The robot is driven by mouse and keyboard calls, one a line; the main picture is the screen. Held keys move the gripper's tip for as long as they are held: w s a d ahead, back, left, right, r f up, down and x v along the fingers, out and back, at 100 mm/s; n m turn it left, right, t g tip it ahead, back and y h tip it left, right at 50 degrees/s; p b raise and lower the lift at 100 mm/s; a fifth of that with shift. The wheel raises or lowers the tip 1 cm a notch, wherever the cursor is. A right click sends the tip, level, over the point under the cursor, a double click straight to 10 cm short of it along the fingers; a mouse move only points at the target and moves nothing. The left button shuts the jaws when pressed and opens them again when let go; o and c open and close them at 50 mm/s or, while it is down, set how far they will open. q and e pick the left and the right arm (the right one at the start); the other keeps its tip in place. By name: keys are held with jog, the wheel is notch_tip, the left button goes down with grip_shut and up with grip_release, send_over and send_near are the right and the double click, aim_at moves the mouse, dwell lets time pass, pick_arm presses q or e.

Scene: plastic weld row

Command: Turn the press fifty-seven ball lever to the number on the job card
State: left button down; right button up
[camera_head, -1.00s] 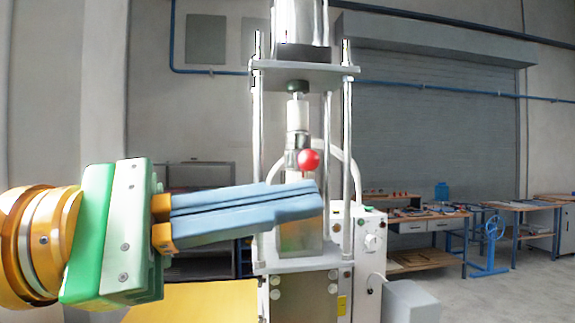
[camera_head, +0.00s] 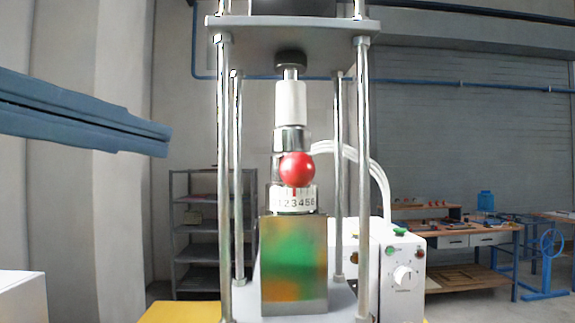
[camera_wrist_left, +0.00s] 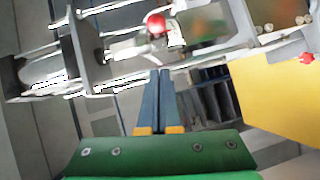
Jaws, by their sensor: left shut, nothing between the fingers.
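The ball lever's red ball (camera_head: 297,167) faces me on the press head, above a white number ring (camera_head: 295,202) with black digits. A small red mark sits under the ball near 3 and 4; I cannot tell exactly which. My left gripper (camera_head: 168,142) comes in from the left edge, shut and empty, left of the press and apart from the ball. In the left wrist view its blue fingertips (camera_wrist_left: 160,73) lie together, with the red ball (camera_wrist_left: 155,25) beyond them. I see no readable job card. My right gripper is not in view.
Steel columns (camera_head: 224,180) stand either side of the press head. A brown-green block (camera_head: 293,265) sits below the ring. A white control box (camera_head: 404,262) with a knob is at right. Grey shelves (camera_head: 195,265) and benches stand behind. Open space lies between my fingers and the left column.

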aim_at(294, 169)
pick_arm(q)
jog(key=w+d+f+p, duration=0.1)
jog(key=w+d+p, duration=0.2)
jog(key=w+d, duration=0.3)
jog(key=shift+w+d+f, duration=0.35)
jog(key=shift+d, duration=0.55)
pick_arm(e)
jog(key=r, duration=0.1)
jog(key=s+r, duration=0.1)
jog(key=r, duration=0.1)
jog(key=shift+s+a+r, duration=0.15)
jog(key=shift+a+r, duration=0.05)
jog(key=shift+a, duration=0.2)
pick_arm(q)
jog(key=shift+w, duration=0.15)
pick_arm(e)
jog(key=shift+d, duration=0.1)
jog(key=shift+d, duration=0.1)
